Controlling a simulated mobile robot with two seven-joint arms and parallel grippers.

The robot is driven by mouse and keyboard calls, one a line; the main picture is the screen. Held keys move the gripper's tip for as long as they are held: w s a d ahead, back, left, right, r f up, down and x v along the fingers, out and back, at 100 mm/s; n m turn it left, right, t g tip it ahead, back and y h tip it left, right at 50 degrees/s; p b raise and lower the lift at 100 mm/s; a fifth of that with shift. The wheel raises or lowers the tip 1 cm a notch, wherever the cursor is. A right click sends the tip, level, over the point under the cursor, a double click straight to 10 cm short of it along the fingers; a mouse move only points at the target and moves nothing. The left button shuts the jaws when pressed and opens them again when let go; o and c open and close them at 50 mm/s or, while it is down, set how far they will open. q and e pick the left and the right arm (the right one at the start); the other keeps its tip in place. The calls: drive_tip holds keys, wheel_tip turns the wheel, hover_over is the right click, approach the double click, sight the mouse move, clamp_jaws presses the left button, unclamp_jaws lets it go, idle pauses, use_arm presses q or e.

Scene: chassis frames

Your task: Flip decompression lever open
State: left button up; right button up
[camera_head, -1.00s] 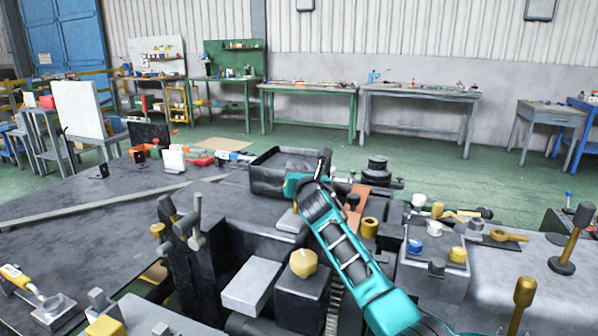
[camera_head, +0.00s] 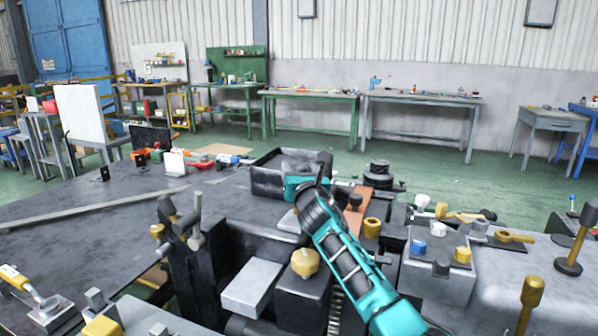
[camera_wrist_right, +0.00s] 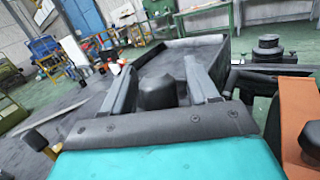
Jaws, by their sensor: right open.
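My right arm comes in from the lower right, and its gripper (camera_head: 323,168) is over the middle of the bench, close to the dark open tray. In the right wrist view the two grey fingers (camera_wrist_right: 163,82) stand apart. A dark rounded knob (camera_wrist_right: 157,92) shows between them; I cannot tell whether the fingers touch it. I cannot tell for sure which part is the decompression lever. Upright dark levers (camera_head: 190,225) stand left of the arm, and a yellow-handled lever (camera_head: 17,278) is at the far left. My left gripper is out of view.
The dark tray (camera_head: 262,180) lies beyond the gripper. An orange-brown block (camera_head: 365,205) and a black round stack (camera_head: 377,172) are to its right. A yellow knob (camera_head: 305,263) on a dark block is left of my forearm. The bench's left part is mostly clear.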

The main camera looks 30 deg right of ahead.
use_arm(q)
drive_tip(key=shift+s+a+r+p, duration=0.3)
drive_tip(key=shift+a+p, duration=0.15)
drive_tip(key=shift+p, duration=0.4)
use_arm(e)
drive_tip(key=v, duration=1.3)
use_arm(q)
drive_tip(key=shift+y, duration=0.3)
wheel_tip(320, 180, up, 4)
drive_tip(key=p, duration=0.4)
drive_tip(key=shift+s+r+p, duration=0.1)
drive_tip(key=shift+p, duration=0.2)
use_arm(e)
drive_tip(key=shift+g+y, duration=0.3)
drive_tip(key=shift+g, duration=0.2)
drive_tip(key=x, duration=0.8)
drive_tip(key=r+x, duration=0.1)
drive_tip(key=x, duration=0.3)
drive_tip(key=shift+w+d, duration=0.15)
drive_tip(key=shift+w, duration=0.2)
drive_tip(key=shift+r, duration=0.1)
drive_tip(key=shift+c, duration=0.3)
